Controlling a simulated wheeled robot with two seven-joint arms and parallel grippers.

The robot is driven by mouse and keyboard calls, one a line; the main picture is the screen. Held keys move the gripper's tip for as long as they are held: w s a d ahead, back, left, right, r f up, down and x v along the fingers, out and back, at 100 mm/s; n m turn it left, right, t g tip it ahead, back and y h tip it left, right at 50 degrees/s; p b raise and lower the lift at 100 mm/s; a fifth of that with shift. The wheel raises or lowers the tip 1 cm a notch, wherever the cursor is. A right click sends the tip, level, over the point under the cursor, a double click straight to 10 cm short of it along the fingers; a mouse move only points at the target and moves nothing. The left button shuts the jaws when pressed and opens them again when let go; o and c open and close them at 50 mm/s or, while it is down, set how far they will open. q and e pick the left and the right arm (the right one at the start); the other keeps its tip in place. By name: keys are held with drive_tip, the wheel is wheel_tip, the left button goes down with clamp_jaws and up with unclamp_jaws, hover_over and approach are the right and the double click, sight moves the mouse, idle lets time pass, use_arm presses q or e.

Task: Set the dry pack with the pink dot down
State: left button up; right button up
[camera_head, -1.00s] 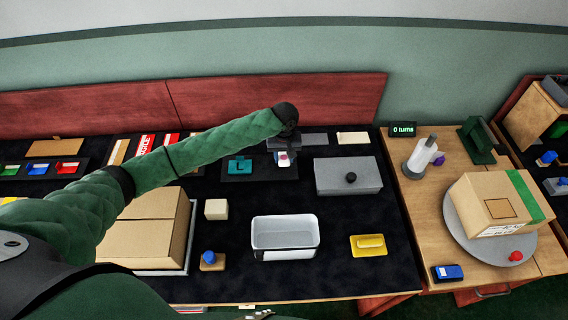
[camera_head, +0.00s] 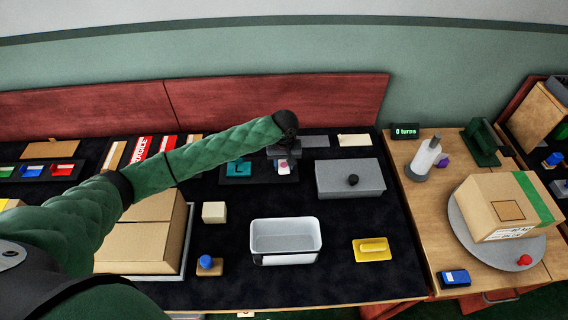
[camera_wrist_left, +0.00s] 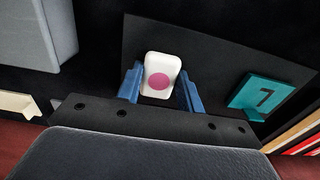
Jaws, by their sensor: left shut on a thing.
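The dry pack is a small white block with a pink dot (camera_wrist_left: 159,75), held between the two blue fingers of my left gripper (camera_wrist_left: 160,88) in the left wrist view. In the head view the pack (camera_head: 284,168) shows just below the gripper (camera_head: 284,158), over the right part of a dark grey mat (camera_head: 262,181) and right of a teal block marked with a letter (camera_head: 238,168). The teal block also shows in the wrist view (camera_wrist_left: 266,95). I cannot tell whether the pack touches the mat. My right gripper is not in view.
A grey lidded box (camera_head: 346,179) stands close on the right. A white tub (camera_head: 286,242), a cream cube (camera_head: 213,212) and a yellow block (camera_head: 372,250) are nearer the front. A cardboard box (camera_head: 136,247) is at left.

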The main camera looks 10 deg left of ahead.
sight(284, 166)
use_arm(q)
drive_tip(key=o, duration=0.9)
drive_tip(key=shift+o, duration=0.2)
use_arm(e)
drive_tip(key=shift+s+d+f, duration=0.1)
use_arm(q)
drive_tip(key=shift+r, duration=0.1)
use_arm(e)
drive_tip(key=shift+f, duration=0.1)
use_arm(q)
drive_tip(key=shift+r+b, duration=0.3)
wheel_tip(284, 166, up, 12)
drive_tip(key=b, duration=0.3)
drive_tip(key=shift+f, duration=0.25)
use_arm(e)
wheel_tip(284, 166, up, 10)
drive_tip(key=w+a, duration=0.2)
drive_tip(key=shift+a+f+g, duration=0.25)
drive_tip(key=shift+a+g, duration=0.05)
